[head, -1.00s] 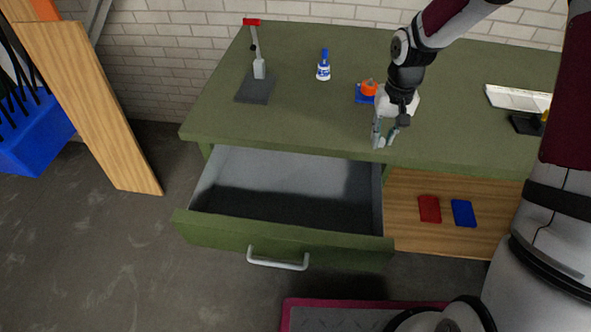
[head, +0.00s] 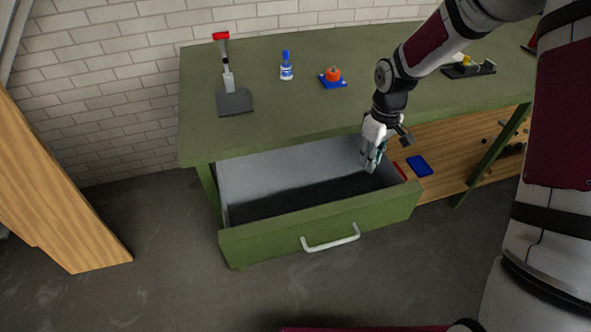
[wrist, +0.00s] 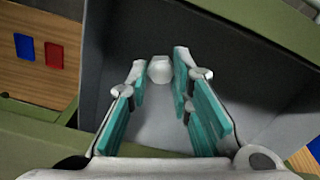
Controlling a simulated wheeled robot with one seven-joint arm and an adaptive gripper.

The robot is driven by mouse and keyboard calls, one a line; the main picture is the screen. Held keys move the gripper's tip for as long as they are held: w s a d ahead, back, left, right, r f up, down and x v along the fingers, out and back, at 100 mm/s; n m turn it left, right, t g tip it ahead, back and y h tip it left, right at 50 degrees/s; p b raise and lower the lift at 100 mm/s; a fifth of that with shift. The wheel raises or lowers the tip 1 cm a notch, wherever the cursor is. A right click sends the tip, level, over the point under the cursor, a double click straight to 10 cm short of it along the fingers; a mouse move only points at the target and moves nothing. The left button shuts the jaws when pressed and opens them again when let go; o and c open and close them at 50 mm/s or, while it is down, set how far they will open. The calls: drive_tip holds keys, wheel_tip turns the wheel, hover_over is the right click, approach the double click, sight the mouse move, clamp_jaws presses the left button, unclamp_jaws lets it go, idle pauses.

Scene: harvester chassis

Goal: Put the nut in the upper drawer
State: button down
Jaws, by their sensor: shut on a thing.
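The nut (wrist: 160,69) is a small whitish hexagonal piece between my fingertips in the wrist view. My gripper (head: 371,166) is shut on it; it also shows in the wrist view (wrist: 160,77) with teal finger pads. The upper drawer (head: 290,227) is green outside and grey inside, and it is pulled open with a silver handle on its front. My gripper points down at the right end of the drawer's opening. The grey inside of the drawer (wrist: 118,38) lies behind the nut in the wrist view. The nut is too small to make out in the head view.
The green tabletop (head: 400,100) carries a dark plate with a red-topped tool (head: 226,80), a blue-and-white bottle (head: 286,68) and an orange piece on a blue base (head: 333,78).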

sight(359, 192)
drive_tip(key=shift+w+d+f+n+b, duration=0.1)
drive_tip(key=shift+w+f+n+b, duration=0.4)
drive_tip(key=shift+f+n, duration=1.35)
drive_tip(key=shift+w+a+f+n+b, duration=0.1)
drive_tip(key=shift+w+f+n+b, duration=0.4)
drive_tip(key=shift+f, duration=2.6)
drive_tip(key=shift+w+d+f+n+b, duration=0.1)
drive_tip(key=shift+w+f+n+b, duration=0.4)
drive_tip(key=shift+f+n, duration=1.35)
drive_tip(key=shift+w+f+m, duration=0.1)
drive_tip(key=shift+f+m, duration=0.5)
drive_tip(key=shift+f, duration=0.05)
drive_tip(key=c, duration=1.4)
unclamp_jaws()
drive_tip(key=shift+f, duration=0.1)
drive_tip(key=shift+c, duration=0.2)
